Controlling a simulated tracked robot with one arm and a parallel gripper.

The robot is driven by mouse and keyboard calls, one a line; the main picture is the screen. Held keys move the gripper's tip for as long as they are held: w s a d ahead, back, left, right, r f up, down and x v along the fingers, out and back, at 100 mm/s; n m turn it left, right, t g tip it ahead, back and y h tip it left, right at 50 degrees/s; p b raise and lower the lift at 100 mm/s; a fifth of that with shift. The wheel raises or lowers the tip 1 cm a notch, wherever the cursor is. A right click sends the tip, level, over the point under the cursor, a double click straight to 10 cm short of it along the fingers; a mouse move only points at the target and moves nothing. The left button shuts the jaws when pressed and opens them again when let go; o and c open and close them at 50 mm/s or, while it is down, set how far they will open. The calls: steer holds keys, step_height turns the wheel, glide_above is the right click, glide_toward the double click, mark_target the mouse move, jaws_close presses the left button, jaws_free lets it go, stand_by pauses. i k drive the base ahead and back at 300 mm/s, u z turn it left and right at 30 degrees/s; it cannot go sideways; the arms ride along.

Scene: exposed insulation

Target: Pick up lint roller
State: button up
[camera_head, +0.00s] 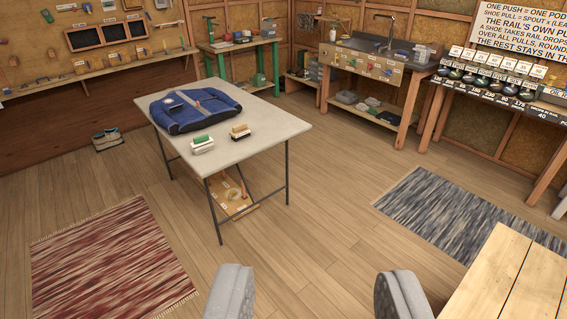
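I cannot clearly pick out a lint roller at this size. A grey-topped table (262,131) stands ahead of me, left of centre. On it lies a folded blue jacket (180,112) with a small red item (197,104) on top. At the table's front edge sit a green-and-white item (202,144) and a tan-and-dark brush-like item (240,132); either could be the roller or a brush. My gripper (315,273) shows as two grey fingers at the bottom edge, wide apart with nothing between them, well short of the table.
A red rug (105,268) lies left and a grey rug (465,222) right. A wooden tabletop (508,282) is close at lower right. Workbenches, a sink counter (370,58) and a bottle rack (490,80) line the back. Bare floor lies between me and the table.

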mark_target(204, 143)
steer(key=u, duration=0.05)
steer(key=i, duration=1.7)
steer(key=u, duration=0.6)
steer(key=i, duration=1.4)
steer(key=u, duration=0.45)
steer(key=i, duration=0.45)
steer(key=u, duration=0.3)
